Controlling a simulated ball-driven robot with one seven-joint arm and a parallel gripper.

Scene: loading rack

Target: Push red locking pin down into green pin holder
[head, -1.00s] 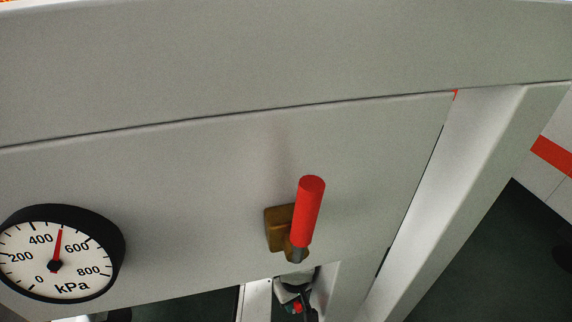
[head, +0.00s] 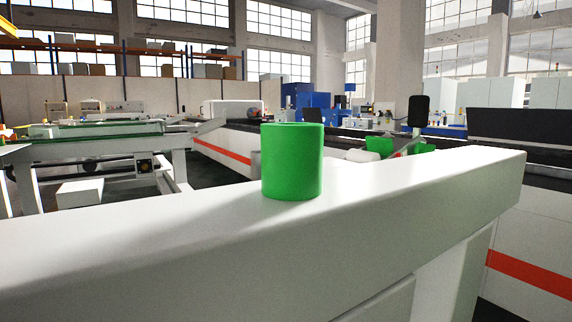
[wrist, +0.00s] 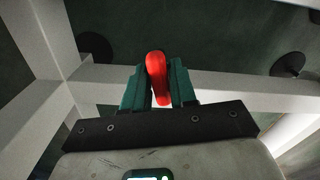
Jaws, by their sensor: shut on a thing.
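The green pin holder (head: 292,162) is an upright green cylinder standing on top of the white beam, near the middle of the head view. From this side I cannot see into its top. In the wrist view my gripper (wrist: 158,88) has its dark green fingers shut on the red locking pin (wrist: 157,66). The pin's rounded red end sticks out past the fingertips. My gripper and the pin are not in the head view, and the holder is not in the wrist view.
The white beam (head: 130,245) runs across the head view and ends at the right. Its top is bare around the holder. In the wrist view, a white frame bar (wrist: 225,82) passes behind the fingers, with dark floor (wrist: 215,30) and round dark feet (wrist: 287,65) beyond.

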